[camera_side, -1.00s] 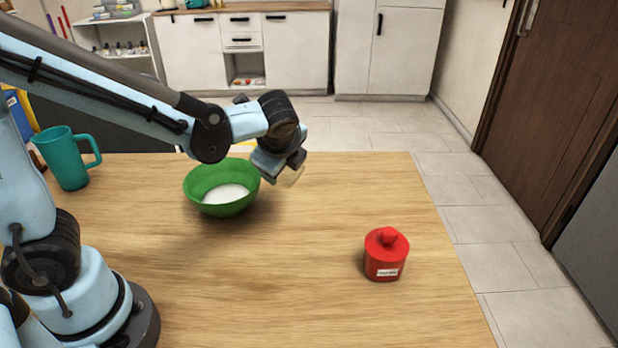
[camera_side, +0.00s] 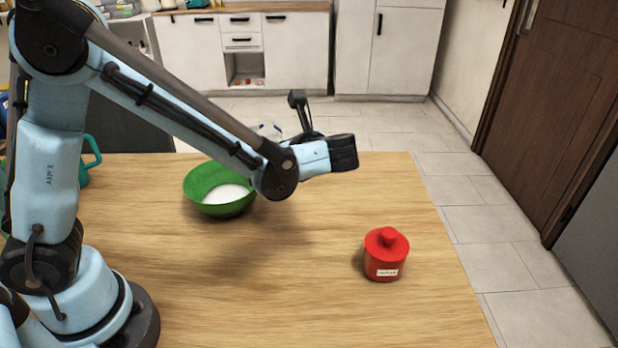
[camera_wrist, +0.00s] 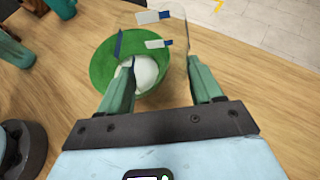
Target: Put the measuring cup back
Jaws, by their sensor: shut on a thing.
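The clear measuring cup (camera_wrist: 178,30) with white and blue marks is between the teal fingers of my gripper (camera_wrist: 160,64) in the wrist view. My gripper is shut on it. In the side view part of the clear cup (camera_side: 268,130) shows raised above the table, behind my forearm; the fingers are hidden there. Whether the cup holds anything is hard to tell. The green bowl (camera_side: 202,182) with white contents stands on the table below, partly covered by my arm. It also shows beyond the cup in the wrist view (camera_wrist: 101,66).
A red lidded canister (camera_side: 385,258) with a white label stands at the table's right. A teal mug (camera_side: 88,160) at the left is mostly hidden by my arm. The wooden table (camera_side: 250,290) is clear at the front and between bowl and canister.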

